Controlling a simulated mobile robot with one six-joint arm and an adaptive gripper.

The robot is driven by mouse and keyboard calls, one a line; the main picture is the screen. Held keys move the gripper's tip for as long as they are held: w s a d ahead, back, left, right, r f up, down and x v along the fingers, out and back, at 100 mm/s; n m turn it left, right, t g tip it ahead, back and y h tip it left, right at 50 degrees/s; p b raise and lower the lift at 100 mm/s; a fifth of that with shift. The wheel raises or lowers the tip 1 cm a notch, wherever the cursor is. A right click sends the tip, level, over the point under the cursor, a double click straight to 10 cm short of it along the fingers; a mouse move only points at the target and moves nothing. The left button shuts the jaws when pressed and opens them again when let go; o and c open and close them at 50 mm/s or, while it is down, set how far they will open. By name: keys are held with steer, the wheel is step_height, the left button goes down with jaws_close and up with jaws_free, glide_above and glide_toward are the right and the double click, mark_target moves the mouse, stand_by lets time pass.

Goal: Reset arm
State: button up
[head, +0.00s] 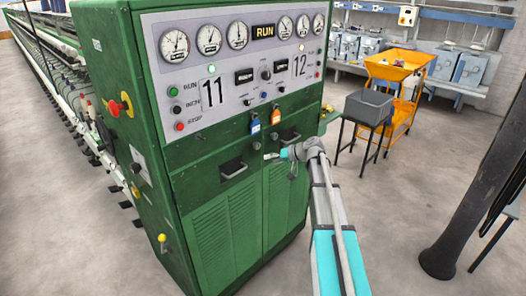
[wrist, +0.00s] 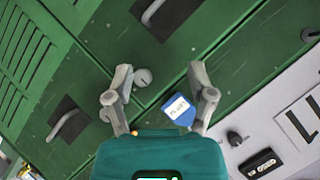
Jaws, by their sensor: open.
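My gripper (head: 272,156) is in front of the green machine cabinet (head: 225,205), at the end of my arm, which reaches in from the lower right. In the wrist view my gripper (wrist: 160,75) has its two fingers spread wide, with nothing clasped between them. A blue and white tag (wrist: 178,110) shows beside the right finger; I cannot tell whether they touch.
The control panel (head: 225,95) carries gauges, buttons and the numbers 11 and 12. Recessed handles (head: 232,168) sit below it. A grey bin (head: 369,106) on a stand and an orange cart (head: 398,75) stand behind at right. A dark column (head: 480,180) rises at right. Floor between is clear.

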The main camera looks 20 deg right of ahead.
steer(key=s+a+f+g+h+b, duration=0.1)
steer(key=s+a+f+g+h, duration=0.15)
steer(key=s+a+f, duration=0.4)
steer(key=s+a+f+g+h+b, duration=0.1)
steer(key=s+a+f+g, duration=0.2)
steer(key=s, duration=0.6)
steer(key=s+a+f+g+h, duration=0.1)
steer(key=s+h, duration=0.2)
steer(key=s, duration=0.4)
steer(key=s+a+f+g+h+b, duration=0.1)
steer(key=s+f+h, duration=0.1)
steer(key=s, duration=0.5)
steer(key=shift+s+h, duration=0.3)
steer(key=shift+h, duration=0.15)
steer(key=shift+a, duration=0.1)
steer(key=shift+c, duration=0.3)
